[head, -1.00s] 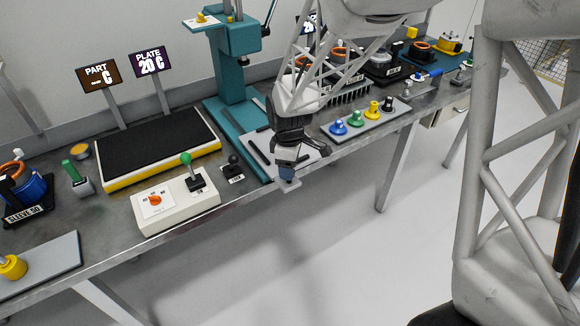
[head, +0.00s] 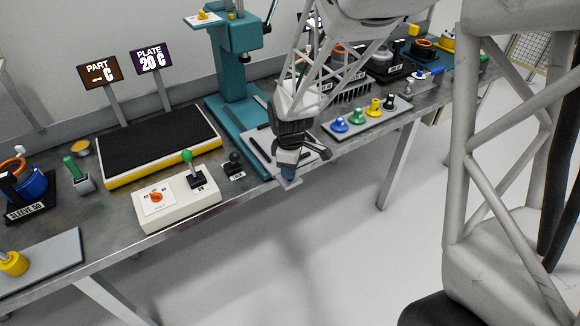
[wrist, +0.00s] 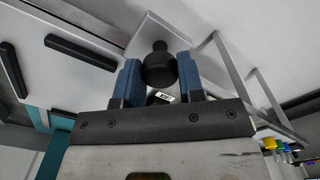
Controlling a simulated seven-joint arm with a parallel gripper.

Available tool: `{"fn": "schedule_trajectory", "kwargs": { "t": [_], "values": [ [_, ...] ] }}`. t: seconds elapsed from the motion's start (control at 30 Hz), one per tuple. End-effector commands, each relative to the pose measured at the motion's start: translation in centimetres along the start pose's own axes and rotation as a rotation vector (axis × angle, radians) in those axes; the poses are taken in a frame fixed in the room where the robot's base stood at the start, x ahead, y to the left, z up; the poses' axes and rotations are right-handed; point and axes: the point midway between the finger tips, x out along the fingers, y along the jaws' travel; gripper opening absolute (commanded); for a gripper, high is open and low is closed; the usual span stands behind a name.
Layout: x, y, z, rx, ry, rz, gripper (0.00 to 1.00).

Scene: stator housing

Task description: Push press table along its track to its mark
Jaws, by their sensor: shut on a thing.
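The press table (head: 264,139) is a light grey plate with black strips on it. It lies on the teal base of the press (head: 240,90), and its front tab reaches over the bench's front edge. My gripper (head: 288,172) is at this front tab. In the wrist view, the blue fingers of my gripper (wrist: 159,70) are on both sides of a black round knob (wrist: 159,64) and shut on it. The plate (wrist: 50,76) shows at upper left there. My gripper hides part of the table in the head view. I cannot make out the mark.
A control box (head: 178,205) with a green-topped lever and a small black lever (head: 234,166) stand left of the press. A tray (head: 374,121) with several coloured knobs is to the right. The space in front of the bench is clear floor.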

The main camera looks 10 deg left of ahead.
Motion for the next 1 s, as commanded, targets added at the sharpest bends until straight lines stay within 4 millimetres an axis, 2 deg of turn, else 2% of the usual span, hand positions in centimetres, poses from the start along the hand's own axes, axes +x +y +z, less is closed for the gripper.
{"fn": "schedule_trajectory", "kwargs": {
  "t": [0.27, 0.47, 0.67, 1.0],
  "values": [
    [0.0, 0.2, -0.3, 0.000, 0.000, 0.000, 0.00],
    [0.0, 1.8, -1.8, 0.000, 0.000, 0.000, 0.00],
    [0.0, 5.0, -5.1, -0.001, 0.000, 0.000, 0.00],
    [0.0, 11.9, -11.9, -0.001, 0.001, 0.001, 0.00]
  ]
}}
